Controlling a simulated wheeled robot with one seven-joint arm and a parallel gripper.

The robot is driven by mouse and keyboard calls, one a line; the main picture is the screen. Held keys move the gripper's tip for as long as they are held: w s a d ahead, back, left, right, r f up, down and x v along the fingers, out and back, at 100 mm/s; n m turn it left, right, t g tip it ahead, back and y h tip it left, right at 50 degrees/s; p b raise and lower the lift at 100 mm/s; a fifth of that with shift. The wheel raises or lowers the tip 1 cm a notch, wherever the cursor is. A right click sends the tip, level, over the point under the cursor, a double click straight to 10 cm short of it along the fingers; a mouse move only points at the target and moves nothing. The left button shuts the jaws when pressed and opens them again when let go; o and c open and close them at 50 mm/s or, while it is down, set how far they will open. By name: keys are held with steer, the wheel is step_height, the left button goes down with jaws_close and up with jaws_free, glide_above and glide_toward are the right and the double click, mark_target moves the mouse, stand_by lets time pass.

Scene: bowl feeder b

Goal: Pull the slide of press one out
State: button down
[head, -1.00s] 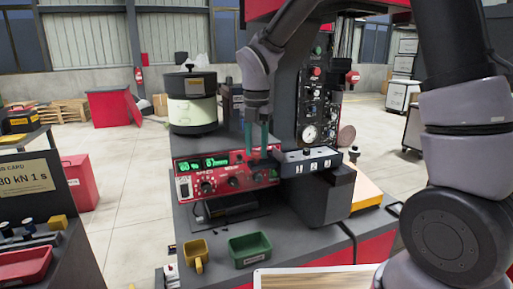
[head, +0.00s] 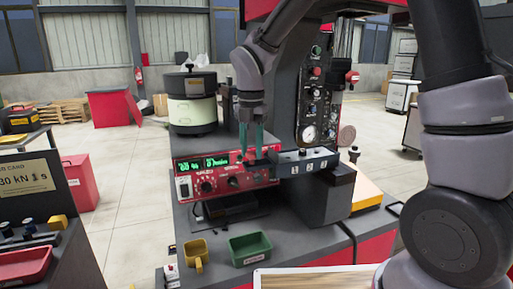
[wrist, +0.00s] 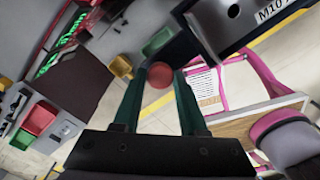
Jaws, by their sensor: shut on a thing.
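The slide of press one (head: 308,164) is a dark bar with small white number tags, lying across the front of the dark press (head: 325,195). A red ball knob (wrist: 158,74) sits between my fingertips in the wrist view. My gripper (head: 250,154), with green fingers, points down at the left end of the slide and is shut on this knob. In the wrist view, a dark block with a round hole and an M10 label (wrist: 222,22) lies just beyond the knob. How the knob joins the slide is hidden.
A yellow bin (head: 196,254) and a green bin (head: 250,248) stand on the bench in front. A bowl feeder (head: 192,100) stands behind left.

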steer(key=s+a, duration=0.4)
steer(key=a, duration=0.8)
steer(key=shift+s+a, duration=0.25)
steer(key=shift+s, duration=0.1)
steer(key=shift+r, duration=0.1)
steer(key=shift+c, duration=2.3)
jaws_free()
steer(key=shift+a, duration=0.1)
step_height(320, 180, up, 11)
